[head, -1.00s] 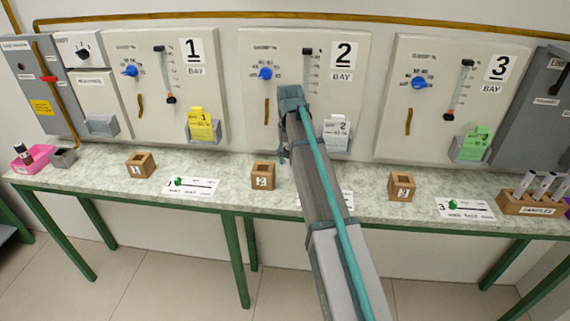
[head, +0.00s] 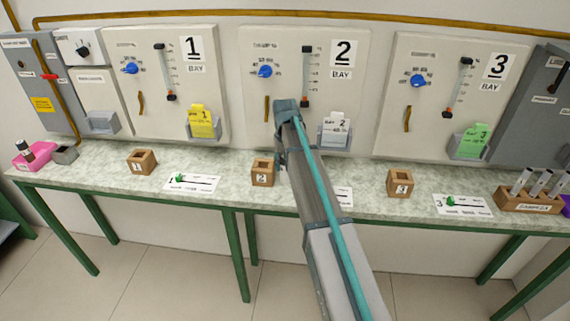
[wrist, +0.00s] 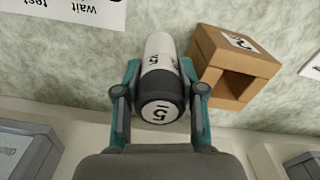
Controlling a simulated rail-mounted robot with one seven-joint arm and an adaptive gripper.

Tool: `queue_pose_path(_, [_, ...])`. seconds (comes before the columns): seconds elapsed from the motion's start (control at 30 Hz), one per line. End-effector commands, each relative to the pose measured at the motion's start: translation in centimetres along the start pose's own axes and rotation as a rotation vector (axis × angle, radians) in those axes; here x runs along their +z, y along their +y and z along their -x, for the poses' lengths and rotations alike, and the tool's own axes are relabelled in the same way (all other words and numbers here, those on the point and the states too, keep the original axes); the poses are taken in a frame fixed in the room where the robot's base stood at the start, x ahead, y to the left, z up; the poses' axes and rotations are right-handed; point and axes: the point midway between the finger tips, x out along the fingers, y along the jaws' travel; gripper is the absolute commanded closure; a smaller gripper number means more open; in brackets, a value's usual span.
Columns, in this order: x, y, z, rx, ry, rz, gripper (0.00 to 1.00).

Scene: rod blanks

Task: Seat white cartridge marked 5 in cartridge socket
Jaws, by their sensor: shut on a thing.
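The white cartridge marked 5 (wrist: 160,112) is between the teal fingers of my gripper (wrist: 160,68) in the wrist view. In the head view the same wooden block (head: 262,173) stands just left of my arm's end, and the arm hides the cartridge. I cannot pick out a cartridge socket for certain.
Wooden blocks marked 1 (head: 142,161) and 3 (head: 400,183) stand on the bench. A rack with several tubes (head: 530,199) is at right. Bay panels rise behind.

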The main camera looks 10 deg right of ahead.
Motion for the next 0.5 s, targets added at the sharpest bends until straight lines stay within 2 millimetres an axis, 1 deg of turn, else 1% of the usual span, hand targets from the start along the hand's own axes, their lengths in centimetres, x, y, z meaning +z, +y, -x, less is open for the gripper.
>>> queue_pose_path(0.07, [0.01, 0.01, -0.27, 0.000, 0.000, 0.000, 0.99])
queue_pose_path(0.1, [0.00, 0.01, -0.20, 0.000, 0.000, 0.000, 0.54])
queue_pose_path(0.13, [0.00, 0.00, -0.19, 0.000, 0.000, 0.000, 0.50])
queue_pose_path(0.4, [0.00, 0.00, -0.16, 0.000, 0.000, 0.000, 0.50])
queue_pose_path(0.5, [-0.01, 0.00, 0.13, 0.000, 0.000, 0.000, 0.50])
